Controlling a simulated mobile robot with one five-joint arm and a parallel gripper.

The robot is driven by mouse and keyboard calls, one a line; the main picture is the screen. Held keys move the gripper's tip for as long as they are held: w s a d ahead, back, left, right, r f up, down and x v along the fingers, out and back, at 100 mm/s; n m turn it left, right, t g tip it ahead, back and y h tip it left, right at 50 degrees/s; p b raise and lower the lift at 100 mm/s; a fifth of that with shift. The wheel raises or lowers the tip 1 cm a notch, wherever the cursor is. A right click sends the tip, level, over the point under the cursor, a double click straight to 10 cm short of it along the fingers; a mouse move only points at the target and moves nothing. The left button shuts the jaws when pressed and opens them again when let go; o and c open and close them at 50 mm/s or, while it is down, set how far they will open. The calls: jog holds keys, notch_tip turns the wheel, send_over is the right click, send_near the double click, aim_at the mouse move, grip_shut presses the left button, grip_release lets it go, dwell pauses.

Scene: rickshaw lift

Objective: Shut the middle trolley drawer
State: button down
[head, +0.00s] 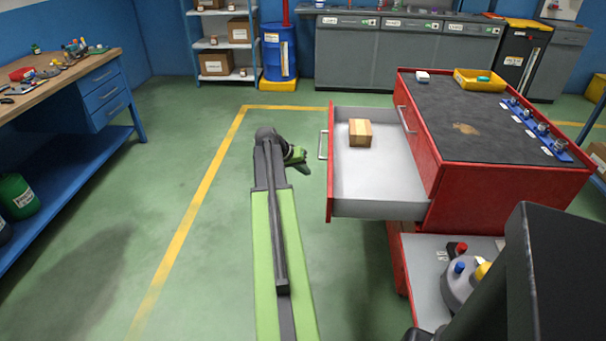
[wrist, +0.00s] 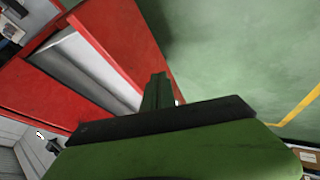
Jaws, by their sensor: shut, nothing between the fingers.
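The red trolley (head: 430,160) stands at the right in the head view. Its middle drawer (head: 375,190) is pulled out to the left, with a grey interior, a red front and a metal handle (head: 323,145). A wooden block (head: 360,132) lies inside it. My green gripper (head: 298,158) is shut and empty, just left of the drawer front and apart from it in the head view. In the wrist view the closed fingers (wrist: 158,90) point past the red drawer front (wrist: 120,35); I cannot tell whether they touch it.
The drawer above is shut. A yellow tray (head: 480,80) and several fittings sit on the trolley top. A blue workbench (head: 110,95) stands at the left. Open green floor lies between bench and trolley.

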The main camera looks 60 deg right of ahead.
jog(key=s+d+f+b, duration=0.2)
jog(key=s+d+f, duration=0.1)
jog(key=s, duration=0.2)
jog(key=shift+d+f, duration=0.2)
jog(key=shift+d, duration=0.15)
